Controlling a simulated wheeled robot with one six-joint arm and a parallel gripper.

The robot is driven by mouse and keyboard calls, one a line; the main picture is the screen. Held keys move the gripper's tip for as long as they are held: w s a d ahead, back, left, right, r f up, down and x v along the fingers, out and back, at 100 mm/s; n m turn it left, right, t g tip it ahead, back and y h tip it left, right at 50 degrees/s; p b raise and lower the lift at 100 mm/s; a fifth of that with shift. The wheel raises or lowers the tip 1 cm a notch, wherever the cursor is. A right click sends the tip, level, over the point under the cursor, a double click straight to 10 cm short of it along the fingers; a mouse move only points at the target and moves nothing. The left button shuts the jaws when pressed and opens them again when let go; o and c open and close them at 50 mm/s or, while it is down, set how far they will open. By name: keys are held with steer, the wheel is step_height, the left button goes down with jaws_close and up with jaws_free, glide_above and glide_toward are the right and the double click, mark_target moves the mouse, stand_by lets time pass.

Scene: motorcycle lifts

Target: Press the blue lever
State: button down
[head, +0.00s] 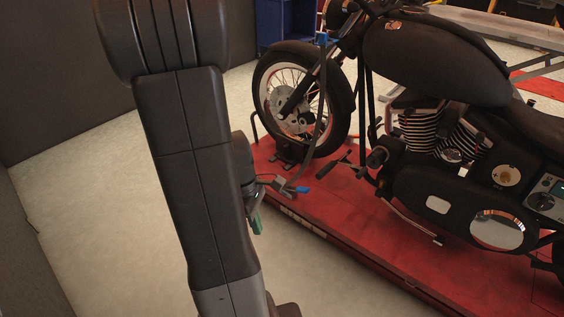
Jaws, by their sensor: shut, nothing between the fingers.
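A small blue lever (302,190) sits at the end of a dark grey fitting low on the red lift platform (340,220), just below the motorcycle's front wheel. A second small blue piece (322,39) shows higher up, at the top of a dark strap beside the front fork. My gripper (256,222) is partly hidden behind my own arm, with a teal-green part showing. It appears shut and empty, to the left of the lower blue lever and apart from it in the picture. The depth gap between them is hard to judge.
A black motorcycle (430,60) stands on the red platform, its front wheel (300,100) in a dark holder. A foot peg (335,165) sticks out near the blue lever. A blue cabinet (285,22) stands behind. Pale floor (100,220) at left is clear.

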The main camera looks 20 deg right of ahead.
steer(key=w+f+n+b, duration=0.4)
steer(key=f, duration=0.6)
steer(key=w+d+f+n+g+h+b, duration=0.1)
steer(key=w+f+n+b, duration=0.3)
steer(key=f, duration=0.6)
steer(key=w+d+f+n+b, duration=0.1)
steer(key=w+f+n+b, duration=0.4)
steer(key=f, duration=0.4)
steer(key=shift+w+f, duration=0.4)
steer(key=shift+w, duration=0.35)
